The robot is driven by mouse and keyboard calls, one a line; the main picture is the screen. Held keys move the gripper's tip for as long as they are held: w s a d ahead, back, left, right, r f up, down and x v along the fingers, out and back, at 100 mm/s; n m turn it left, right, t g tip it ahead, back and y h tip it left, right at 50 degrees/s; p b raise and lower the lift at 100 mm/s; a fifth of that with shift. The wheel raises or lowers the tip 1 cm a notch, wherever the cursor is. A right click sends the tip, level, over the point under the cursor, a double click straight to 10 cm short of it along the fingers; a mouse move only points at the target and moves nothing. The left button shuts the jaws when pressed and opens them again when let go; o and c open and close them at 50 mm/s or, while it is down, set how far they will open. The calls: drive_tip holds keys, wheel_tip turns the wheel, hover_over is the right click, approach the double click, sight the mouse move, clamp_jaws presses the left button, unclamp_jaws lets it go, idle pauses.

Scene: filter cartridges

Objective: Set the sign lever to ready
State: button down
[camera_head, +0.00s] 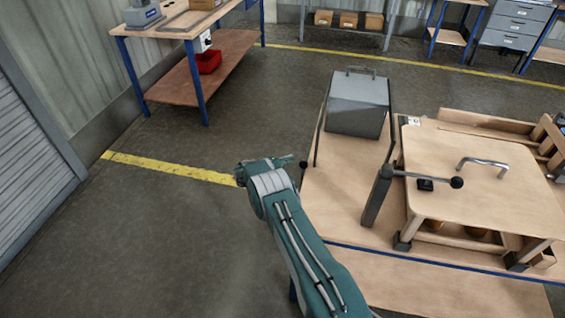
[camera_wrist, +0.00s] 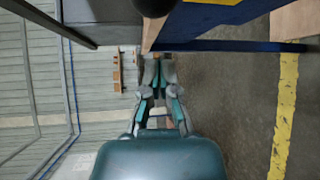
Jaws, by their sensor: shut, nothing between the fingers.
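A dark grey post (camera_head: 376,196) stands on the wooden bench, with a thin lever (camera_head: 420,177) reaching right from its top to a black ball knob (camera_head: 456,182). A second black ball (camera_head: 303,165) sits at the bench's left edge by a thin dark rod. No sign lettering is readable, so I cannot tell which is the sign lever. My gripper (camera_head: 282,161) is left of the bench, just left of the second ball, apart from the post. In the wrist view the fingers (camera_wrist: 158,64) are together and empty, near a dark rounded thing (camera_wrist: 152,6).
The wooden bench (camera_head: 335,205) carries a grey box (camera_head: 357,103) and a raised wooden panel with a metal handle (camera_head: 483,167). Another workbench (camera_head: 195,60) stands at the back left. The floor (camera_head: 150,240) left of my arm is clear.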

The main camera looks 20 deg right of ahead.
drive_tip(key=shift+s+d, duration=1.25)
drive_tip(key=shift+d, duration=0.3)
drive_tip(key=shift+r, duration=0.1)
